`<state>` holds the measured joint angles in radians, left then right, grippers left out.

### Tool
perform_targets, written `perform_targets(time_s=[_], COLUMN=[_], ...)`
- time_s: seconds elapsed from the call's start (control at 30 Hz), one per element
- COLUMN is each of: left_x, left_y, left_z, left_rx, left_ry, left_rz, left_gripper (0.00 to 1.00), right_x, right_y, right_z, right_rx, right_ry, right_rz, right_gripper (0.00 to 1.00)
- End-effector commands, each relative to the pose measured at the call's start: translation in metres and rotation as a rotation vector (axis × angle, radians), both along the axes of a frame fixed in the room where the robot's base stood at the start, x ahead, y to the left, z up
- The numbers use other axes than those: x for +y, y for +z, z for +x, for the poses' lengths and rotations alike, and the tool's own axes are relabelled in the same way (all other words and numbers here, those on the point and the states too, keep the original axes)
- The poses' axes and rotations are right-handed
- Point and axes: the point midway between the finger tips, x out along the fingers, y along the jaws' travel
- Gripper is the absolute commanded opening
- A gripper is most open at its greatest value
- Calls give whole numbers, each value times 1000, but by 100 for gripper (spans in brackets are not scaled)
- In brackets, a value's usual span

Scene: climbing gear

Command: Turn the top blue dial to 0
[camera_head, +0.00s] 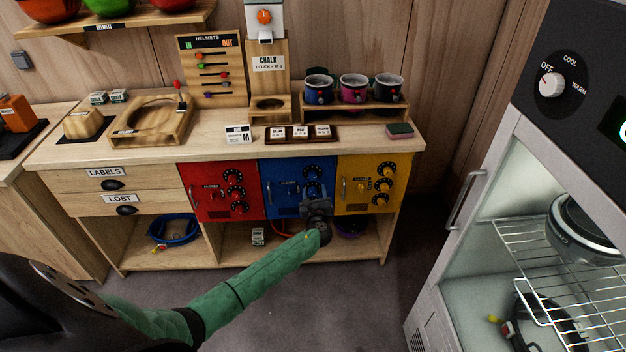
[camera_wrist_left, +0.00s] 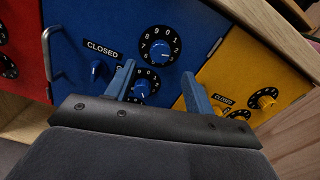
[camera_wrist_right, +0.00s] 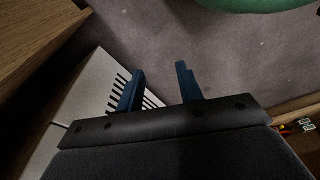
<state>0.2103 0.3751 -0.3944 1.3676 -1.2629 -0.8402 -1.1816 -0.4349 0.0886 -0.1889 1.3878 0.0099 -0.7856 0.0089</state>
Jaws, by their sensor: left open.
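The blue locker door (camera_head: 270,190) is the middle one under the counter. Its top dial (camera_wrist_left: 160,46), a blue knob in a black ring of white digits, shows clearly in the left wrist view; the same dial is small in the head view (camera_head: 312,171). The 0 is near the top of the ring; I cannot tell the exact setting. A lower blue dial (camera_wrist_left: 143,88) is partly hidden by my left gripper's finger. My left gripper (camera_wrist_left: 158,73) is open and empty in front of the door, below the top dial. My right gripper (camera_wrist_right: 160,72) is open over the floor.
A blue latch knob (camera_wrist_left: 97,70) marked CLOSED and a door handle (camera_wrist_left: 55,60) are left of the dials. Red (camera_head: 205,195) and yellow (camera_head: 365,185) locker doors flank the blue one. A cabinet with a glass door and wire shelf (camera_head: 540,260) stands at right.

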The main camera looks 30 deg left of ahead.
Motion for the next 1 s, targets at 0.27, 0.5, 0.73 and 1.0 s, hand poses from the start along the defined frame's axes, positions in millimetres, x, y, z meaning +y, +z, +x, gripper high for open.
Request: perform_targets(time_s=[0.27,0.5,0.73,1.0], left_x=[6,24,36,40], left_y=[3,3,1,0], left_z=[11,39,60,67], left_rx=[32,32,31,31], left_ry=[-1,1,0,0], left_rz=[52,50,49,47], left_gripper=[53,53,53,53], right_x=[-2,-10,-15,-17], right_y=[-5,-22,-35,-40], right_z=[-2,-9,-16,-18], right_rx=[-6,-18,-26,-30], right_ry=[0,5,9,10], right_rz=[-2,-8,-12,-13], right_gripper=[36,36,36,36])
